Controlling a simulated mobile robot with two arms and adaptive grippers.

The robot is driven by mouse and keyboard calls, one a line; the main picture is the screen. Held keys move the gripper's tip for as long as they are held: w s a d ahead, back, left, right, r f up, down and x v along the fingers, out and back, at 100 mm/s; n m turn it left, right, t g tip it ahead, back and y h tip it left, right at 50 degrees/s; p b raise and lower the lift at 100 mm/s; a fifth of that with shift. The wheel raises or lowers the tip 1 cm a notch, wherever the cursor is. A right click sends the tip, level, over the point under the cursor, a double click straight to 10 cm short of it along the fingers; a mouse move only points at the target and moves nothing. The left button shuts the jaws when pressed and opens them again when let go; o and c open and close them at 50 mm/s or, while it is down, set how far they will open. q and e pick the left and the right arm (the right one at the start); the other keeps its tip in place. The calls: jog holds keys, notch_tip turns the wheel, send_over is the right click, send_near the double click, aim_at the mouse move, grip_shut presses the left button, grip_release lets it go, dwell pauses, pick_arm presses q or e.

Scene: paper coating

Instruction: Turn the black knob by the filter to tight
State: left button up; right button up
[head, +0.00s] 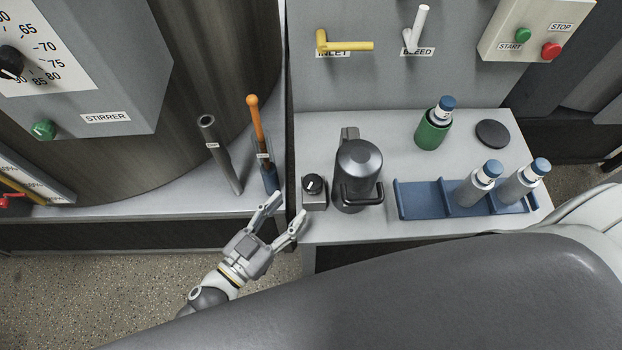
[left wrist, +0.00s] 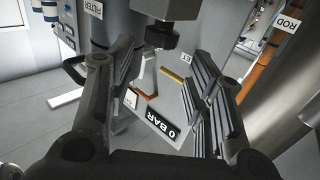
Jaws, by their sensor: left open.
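The black knob (head: 314,183) sits on top of a small grey box at the left front of the grey bench, just left of the dark filter canister (head: 358,165). It bears a pale mark; its setting is too small to read. In the left wrist view the knob (left wrist: 160,36) appears upside down under its box, beyond and between the fingertips. My left gripper (head: 288,209) is open and empty, at the bench's front left corner, a little left of and in front of the knob. The fingers appear apart from it. My right gripper is not in view.
A blue rack (head: 419,202) with two bottles is right of the filter. A green-based bottle (head: 433,128) stands behind. Yellow inlet handle (head: 345,46) is on the back panel.

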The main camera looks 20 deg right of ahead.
aim_at(306, 189)
pick_arm(q)
jog(key=p+x, duration=0.1)
jog(key=x, duration=0.8)
jog(key=shift+w+d, duration=0.2)
jog(key=c, duration=0.8)
